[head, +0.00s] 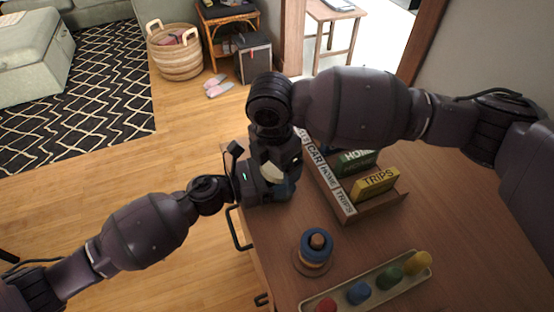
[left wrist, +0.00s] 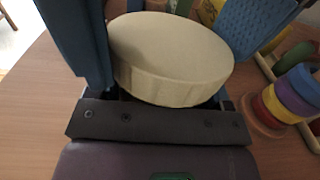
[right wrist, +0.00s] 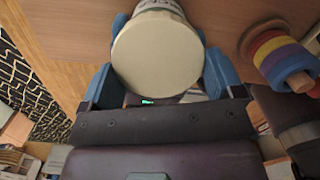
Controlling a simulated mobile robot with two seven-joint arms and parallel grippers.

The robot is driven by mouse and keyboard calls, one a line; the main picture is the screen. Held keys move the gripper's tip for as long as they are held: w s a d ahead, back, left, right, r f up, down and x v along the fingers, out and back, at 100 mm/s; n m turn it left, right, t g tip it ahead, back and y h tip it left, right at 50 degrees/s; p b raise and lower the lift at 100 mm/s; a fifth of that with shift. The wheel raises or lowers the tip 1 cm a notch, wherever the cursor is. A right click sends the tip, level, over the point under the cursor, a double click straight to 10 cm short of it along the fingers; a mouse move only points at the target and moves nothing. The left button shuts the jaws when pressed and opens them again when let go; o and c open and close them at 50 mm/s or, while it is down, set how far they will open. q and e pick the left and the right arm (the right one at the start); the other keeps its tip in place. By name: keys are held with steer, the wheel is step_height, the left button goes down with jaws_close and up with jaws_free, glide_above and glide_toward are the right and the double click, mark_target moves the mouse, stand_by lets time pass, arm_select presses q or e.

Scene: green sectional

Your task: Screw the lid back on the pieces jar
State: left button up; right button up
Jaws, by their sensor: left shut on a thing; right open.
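The cream round lid (left wrist: 175,55) sits between my left gripper's blue fingers in the left wrist view. In the right wrist view the lid (right wrist: 157,55) faces the camera, over the pieces jar (right wrist: 168,5), whose pale lettered side just shows behind it. The lid looks to be on the jar's mouth; I cannot tell whether it is threaded. My left gripper (head: 268,188) is shut on the jar, though the jar's body is mostly hidden. My right gripper (right wrist: 158,80) is open, with its fingers on either side of the lid. In the head view, my arms mostly hide lid and jar (head: 272,172).
A ring stacker (head: 315,247) stands on the wooden table (head: 440,225). A box organiser (head: 345,200) with game boxes, including a yellow TRIPS box (head: 376,184), stands behind. The table's left edge is close to my grippers.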

arm_select(q)
steer(key=shift+w+d+r, duration=0.1)
steer(key=shift+w+r, duration=0.05)
steer(key=shift+r, duration=0.5)
arm_select(e)
steer(key=shift+d+f, duration=0.5)
steer(key=shift+f, duration=0.25)
step_height(320, 180, up, 4)
steer(key=shift+a+f, duration=0.15)
steer(key=shift+f, duration=0.1)
arm_select(q)
steer(key=shift+f, duration=0.25)
arm_select(e)
steer(key=shift+s+a+r, duration=0.1)
steer(key=shift+a+r, duration=0.05)
steer(key=shift+r, duration=0.2)
steer(key=shift+a+r, duration=0.1)
steer(key=c, duration=1.4)
steer(key=shift+r, duration=0.1)
steer(key=shift+a+r, duration=0.15)
steer(key=shift+r, duration=1.8)
